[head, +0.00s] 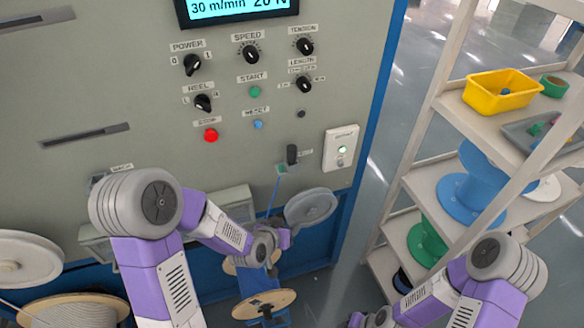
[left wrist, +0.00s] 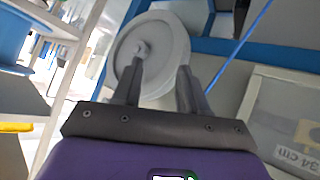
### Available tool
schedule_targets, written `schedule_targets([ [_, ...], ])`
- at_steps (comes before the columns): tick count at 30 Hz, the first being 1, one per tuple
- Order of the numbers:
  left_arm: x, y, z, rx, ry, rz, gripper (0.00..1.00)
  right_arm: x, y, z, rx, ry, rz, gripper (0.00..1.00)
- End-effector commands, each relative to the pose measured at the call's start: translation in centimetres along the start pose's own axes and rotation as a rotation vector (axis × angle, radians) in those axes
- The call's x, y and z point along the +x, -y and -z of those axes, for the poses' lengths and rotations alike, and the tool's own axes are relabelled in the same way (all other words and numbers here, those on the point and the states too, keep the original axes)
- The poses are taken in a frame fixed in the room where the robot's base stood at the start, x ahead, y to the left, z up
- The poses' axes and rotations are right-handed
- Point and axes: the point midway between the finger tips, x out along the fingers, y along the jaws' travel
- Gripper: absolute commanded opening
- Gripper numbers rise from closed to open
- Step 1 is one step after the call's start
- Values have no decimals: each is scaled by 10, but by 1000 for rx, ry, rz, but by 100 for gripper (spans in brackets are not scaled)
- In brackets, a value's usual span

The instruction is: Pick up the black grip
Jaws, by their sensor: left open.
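A short black upright handle (head: 292,155), which looks like the black grip, sticks out of the grey machine panel, left of the white box. My left gripper (head: 284,238) is well below it, in front of the lower part of the machine near a grey wheel (head: 311,206). In the left wrist view, my left gripper (left wrist: 160,72) is open, with its two fingers apart and the pale wheel (left wrist: 175,38) beyond them. No black grip can be made out between the fingers. My right arm enters at the lower right; its fingers are out of the picture.
A blue cable (head: 275,195) runs down from a small green fitting (head: 282,169). Wooden spools (head: 264,304) stand below. A shelf rack at right holds a yellow bin (head: 502,91) and a blue spool (head: 470,183). Clear floor lies between machine and rack.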

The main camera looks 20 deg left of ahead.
Motion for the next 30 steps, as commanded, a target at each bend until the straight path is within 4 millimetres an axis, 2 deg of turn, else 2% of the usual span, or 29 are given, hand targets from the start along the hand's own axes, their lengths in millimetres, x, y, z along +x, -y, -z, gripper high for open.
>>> schedule_targets([
  [1,-3,2,25,45,-123,2,43,21,-8,1,0,-1,0,43],
  [3,-18,0,60,101,-270,7,43,34,-13,2,0,-2,0,43],
  [6,-45,-4,99,163,-446,16,43,48,-18,3,0,-2,0,43],
  [9,-69,-8,124,205,-573,25,43,58,-21,4,0,-2,0,43],
  [12,-86,-10,138,228,-651,32,43,63,-23,4,-1,-2,0,43],
  [16,-94,-12,148,241,-689,37,43,59,-22,4,-1,-2,0,43],
  [24,-87,-13,161,241,-687,38,43,27,-10,2,-1,-3,1,43],
  [30,-80,-12,163,240,-688,38,43,13,-4,2,-1,-3,1,43],
])
